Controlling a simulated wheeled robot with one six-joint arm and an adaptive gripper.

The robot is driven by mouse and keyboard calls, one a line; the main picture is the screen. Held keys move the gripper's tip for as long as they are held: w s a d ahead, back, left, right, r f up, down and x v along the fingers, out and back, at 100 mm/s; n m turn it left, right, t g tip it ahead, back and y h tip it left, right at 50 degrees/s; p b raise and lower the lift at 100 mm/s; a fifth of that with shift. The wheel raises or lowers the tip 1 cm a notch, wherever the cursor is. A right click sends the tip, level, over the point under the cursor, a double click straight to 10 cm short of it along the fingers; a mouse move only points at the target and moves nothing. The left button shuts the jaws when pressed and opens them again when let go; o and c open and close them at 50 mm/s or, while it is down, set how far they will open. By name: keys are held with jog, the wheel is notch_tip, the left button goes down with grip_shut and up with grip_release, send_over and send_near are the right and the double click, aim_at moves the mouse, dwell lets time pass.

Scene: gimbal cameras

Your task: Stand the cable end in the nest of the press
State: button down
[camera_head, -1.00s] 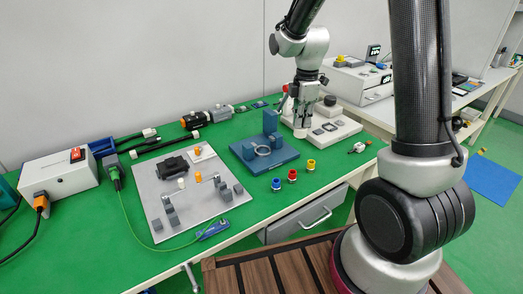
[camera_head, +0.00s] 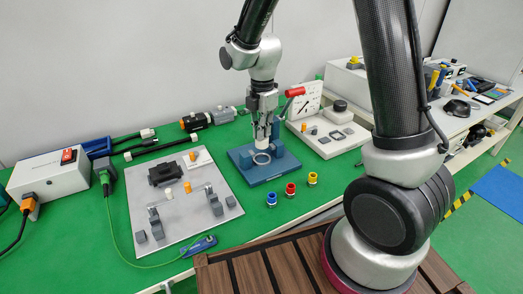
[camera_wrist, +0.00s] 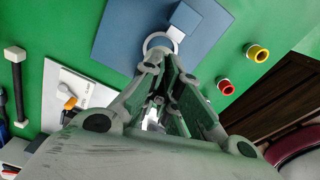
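My gripper (camera_head: 262,142) points down over the blue plate (camera_head: 245,174), close above a pale ring (camera_head: 261,159). A small white piece shows at its fingertips; I cannot tell whether it is held. In the wrist view the fingertips (camera_wrist: 160,66) are close together just below the ring (camera_wrist: 158,43). Black cables with white ends (camera_head: 160,148) lie at the back left. I cannot tell which end is meant.
A blue block (camera_wrist: 184,18) stands on the blue plate beside the ring. Blue, red (camera_head: 291,189) and yellow fittings stand in front. A grey fixture board (camera_head: 180,229) lies to the left, with a green cable (camera_head: 128,257) beside it. Green bench surface is free between them.

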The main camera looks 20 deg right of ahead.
aim_at(262, 146)
jog(key=shift+f, duration=2.95)
jog(key=shift+f, duration=0.2)
jog(key=c, duration=1.6)
grip_release()
jog(key=shift+c, duration=0.2)
jog(key=shift+r, duration=0.15)
